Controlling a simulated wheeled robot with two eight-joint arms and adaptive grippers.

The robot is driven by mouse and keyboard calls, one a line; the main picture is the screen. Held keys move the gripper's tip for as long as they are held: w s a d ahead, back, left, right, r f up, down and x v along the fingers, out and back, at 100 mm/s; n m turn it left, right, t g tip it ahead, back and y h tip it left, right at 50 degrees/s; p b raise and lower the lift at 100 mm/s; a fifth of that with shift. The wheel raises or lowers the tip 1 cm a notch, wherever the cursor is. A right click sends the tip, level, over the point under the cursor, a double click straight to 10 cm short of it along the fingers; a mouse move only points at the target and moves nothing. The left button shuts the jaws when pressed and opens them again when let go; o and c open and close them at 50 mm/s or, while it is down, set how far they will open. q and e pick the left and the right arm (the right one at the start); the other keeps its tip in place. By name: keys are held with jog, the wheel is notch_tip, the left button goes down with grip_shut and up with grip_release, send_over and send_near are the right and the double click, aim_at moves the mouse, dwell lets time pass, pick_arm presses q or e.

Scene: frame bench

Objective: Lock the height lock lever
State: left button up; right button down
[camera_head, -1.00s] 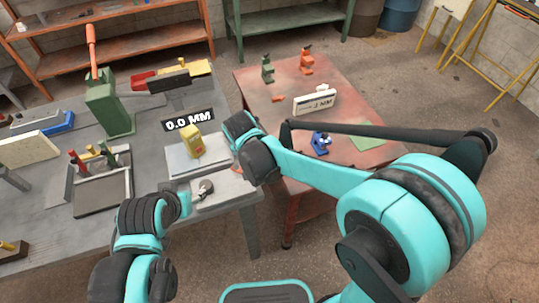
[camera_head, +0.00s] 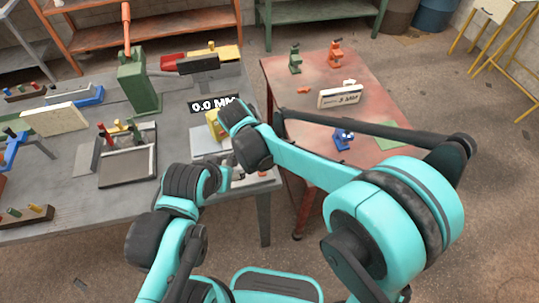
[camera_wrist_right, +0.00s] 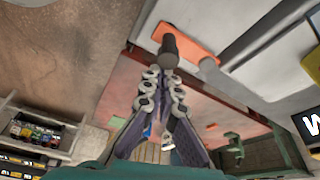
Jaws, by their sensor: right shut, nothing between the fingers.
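In the right wrist view an orange lever-like bar (camera_wrist_right: 190,50) lies against grey metal, with a dark round knob (camera_wrist_right: 170,45) in front of it. I take the bar for the height lock lever, though the frames do not make this certain. My right gripper (camera_wrist_right: 166,78) is shut and empty, its fingertips close to the knob; whether they touch is unclear. In the head view the yellow gauge (camera_head: 213,127) stands on the bench by a 0.0 MM display (camera_head: 207,105), partly behind my right wrist. My left arm reaches to the fixture's front; its fingers are not clear.
The grey bench (camera_head: 60,200) holds a green press (camera_head: 138,85), a tray (camera_head: 125,170) and several small tools. A red table (camera_head: 285,85) stands to the right with small orange, green and blue stands. Both my forearms crowd the fixture.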

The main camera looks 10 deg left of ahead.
jog(key=shift+s+a, duration=0.1)
dwell(0.5)
jog(key=w+d, duration=0.3)
jog(key=p+v, duration=0.2)
jog(key=v, duration=0.8)
jog(key=shift+p, duration=0.4)
jog(key=shift+s, duration=0.1)
jog(key=s+d+r+n+t+y+b, duration=0.1)
jog(key=s+d+n+y+b, duration=0.2)
jog(key=d, duration=1.1)
jog(key=s+d+f+n+t+b, duration=0.1)
jog(key=s+d+f+n, duration=0.1)
jog(key=d, duration=0.4)
jog(key=s+d+f+n+t, duration=0.2)
jog(key=s+d+n, duration=0.2)
jog(key=s+d, duration=0.2)
jog(key=shift+s+d+t+b, duration=0.25)
jog(key=shift+s+t+b, duration=0.1)
jog(key=shift+s, duration=0.3)
